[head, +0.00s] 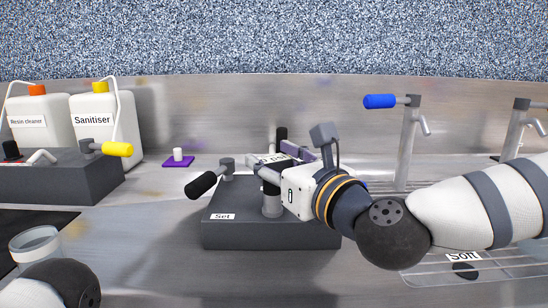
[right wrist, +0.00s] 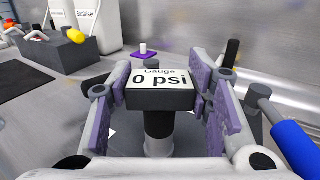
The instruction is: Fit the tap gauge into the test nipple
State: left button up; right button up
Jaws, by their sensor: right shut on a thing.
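My right gripper (right wrist: 165,85) is shut on the tap gauge (right wrist: 160,97), a dark box with a white face reading "Gauge 0 psi". Its purple pads stand on both sides of it. A dark round stem shows below the gauge in the right wrist view. In the head view the right gripper (head: 284,156) is over the dark block (head: 235,230) labelled "Set", and the gauge is mostly hidden. A grey post (head: 271,204) stands on this block under the gripper. I cannot tell which part is the test nipple or whether the stem touches it. My left gripper is out of view.
A black-handled tap (head: 205,184) stands on the block's left. Another dark block with a yellow-handled tap (head: 112,149), a sanitiser jug (head: 105,118) and a purple pad (head: 178,163) are further left. A blue-handled tap (head: 385,101) rises behind at right.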

jog(key=shift+f, duration=0.15)
jog(key=o, duration=1.3)
jog(key=shift+o, duration=0.2)
jog(key=v, duration=0.7)
jog(key=shift+s, duration=0.2)
jog(key=shift+d, duration=0.1)
